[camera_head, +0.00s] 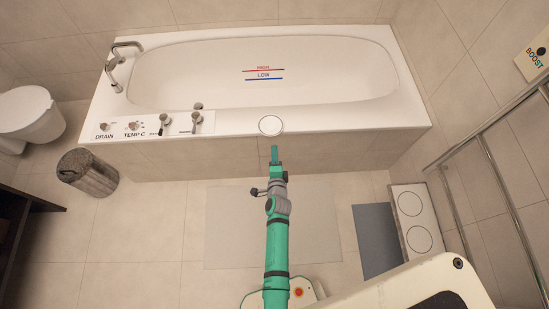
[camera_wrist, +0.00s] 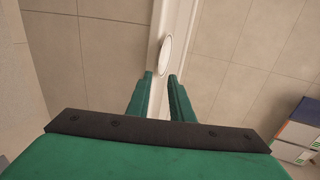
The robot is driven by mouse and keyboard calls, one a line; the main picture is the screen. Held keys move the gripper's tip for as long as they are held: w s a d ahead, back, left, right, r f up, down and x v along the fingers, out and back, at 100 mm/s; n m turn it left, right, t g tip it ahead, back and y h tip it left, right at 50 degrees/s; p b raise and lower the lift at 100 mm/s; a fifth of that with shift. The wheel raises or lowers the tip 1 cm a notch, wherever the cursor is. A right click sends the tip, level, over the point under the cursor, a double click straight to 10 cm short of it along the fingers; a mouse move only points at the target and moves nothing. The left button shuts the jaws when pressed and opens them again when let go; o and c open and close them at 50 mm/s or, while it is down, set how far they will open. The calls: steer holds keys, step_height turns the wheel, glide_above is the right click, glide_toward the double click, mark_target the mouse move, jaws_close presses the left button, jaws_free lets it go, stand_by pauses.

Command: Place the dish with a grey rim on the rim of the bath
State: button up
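The dish (camera_head: 270,125) is a small white round plate with a thin grey rim. It lies flat on the front rim of the bath (camera_head: 340,124), right of the tap controls. In the wrist view the dish (camera_wrist: 165,55) shows just beyond my fingertips, on the pale strip of the bath rim (camera_wrist: 184,18). My gripper (camera_head: 274,149) is in front of the bath's front edge, with its fingertips pointing at the dish.
Taps and dials (camera_head: 165,124) stand on the rim's left part. A bin (camera_head: 88,172) and toilet (camera_head: 28,114) are at left. A rail (camera_head: 500,190) and a white box with two circles (camera_head: 413,220) are at right. A pale mat (camera_head: 230,225) lies on the floor.

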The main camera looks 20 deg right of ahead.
steer(key=s+a+r+n, duration=0.4)
steer(key=s+a, duration=0.1)
steer(key=s, duration=0.5)
steer(key=s+a+r+n+y, duration=0.1)
steer(key=s+a+r+n, duration=0.4)
steer(key=s, duration=0.4)
steer(key=s+a+r+n+y, duration=0.1)
steer(key=s+a+r+n, duration=0.4)
steer(key=s, duration=0.5)
steer(key=shift+s+a+r+t, duration=0.15)
steer(key=shift+s+t, duration=0.2)
steer(key=shift+t, duration=0.05)
steer(key=s+r+n, duration=0.2)
steer(key=r, duration=0.1)
steer(key=s+a+r+n+y, duration=0.1)
steer(key=s+r+n, duration=0.1)
steer(key=r, duration=0.2)
steer(key=s+r+n, duration=0.2)
steer(key=r, duration=0.1)
steer(key=shift+s+a+r+n+t+y, duration=0.2)
steer(key=shift+a+n+t+y, duration=0.1)
steer(key=shift+a+n+y, duration=0.1)
steer(key=shift+c, duration=0.3)
steer(key=shift+r, duration=0.35)
jaws_close()
